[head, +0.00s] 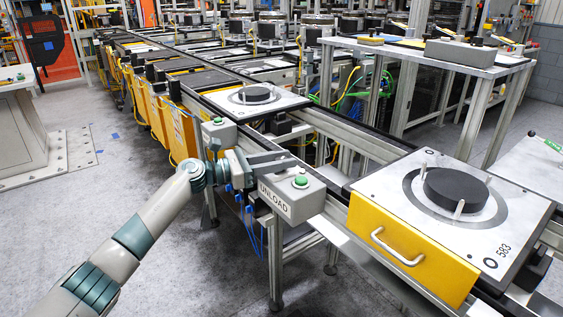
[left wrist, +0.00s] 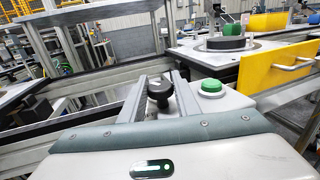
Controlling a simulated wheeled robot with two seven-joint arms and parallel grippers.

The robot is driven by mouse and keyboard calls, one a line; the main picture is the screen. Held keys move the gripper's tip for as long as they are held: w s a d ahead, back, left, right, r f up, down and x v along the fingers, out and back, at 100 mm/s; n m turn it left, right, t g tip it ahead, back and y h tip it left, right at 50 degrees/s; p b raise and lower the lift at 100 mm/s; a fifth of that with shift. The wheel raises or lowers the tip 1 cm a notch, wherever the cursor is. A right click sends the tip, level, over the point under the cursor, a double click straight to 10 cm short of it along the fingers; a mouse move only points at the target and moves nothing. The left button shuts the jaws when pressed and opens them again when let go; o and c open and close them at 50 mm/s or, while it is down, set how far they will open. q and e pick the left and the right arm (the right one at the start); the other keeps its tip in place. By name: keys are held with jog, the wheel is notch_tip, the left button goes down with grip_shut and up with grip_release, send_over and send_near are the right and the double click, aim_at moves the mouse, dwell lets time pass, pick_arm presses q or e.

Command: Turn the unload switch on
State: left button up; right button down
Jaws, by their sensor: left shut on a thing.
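The grey unload box (head: 303,200) stands on the conveyor's near side in the head view, with "UNLOAD" on its front and a green button (head: 300,181) on top. My left gripper (head: 283,161) reaches over the box from the left. In the left wrist view, the black switch knob (left wrist: 160,89) sits between the two grey fingers of my left gripper (left wrist: 158,82), which are shut on it. The green button (left wrist: 212,87) is just right of the fingers. In the head view the knob is hidden behind the gripper. My right gripper is not in view.
A pallet marked 583 (head: 513,225) with a black disc (head: 456,188) lies to the right, beside a yellow drawer front (head: 400,255). Another grey box (head: 218,130) with a green button stands behind my wrist. Floor (head: 130,215) at the left is open.

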pick_arm(q)
jog(key=o, duration=0.7)
jog(key=shift+o, duration=0.2)
jog(key=shift+a, duration=0.15)
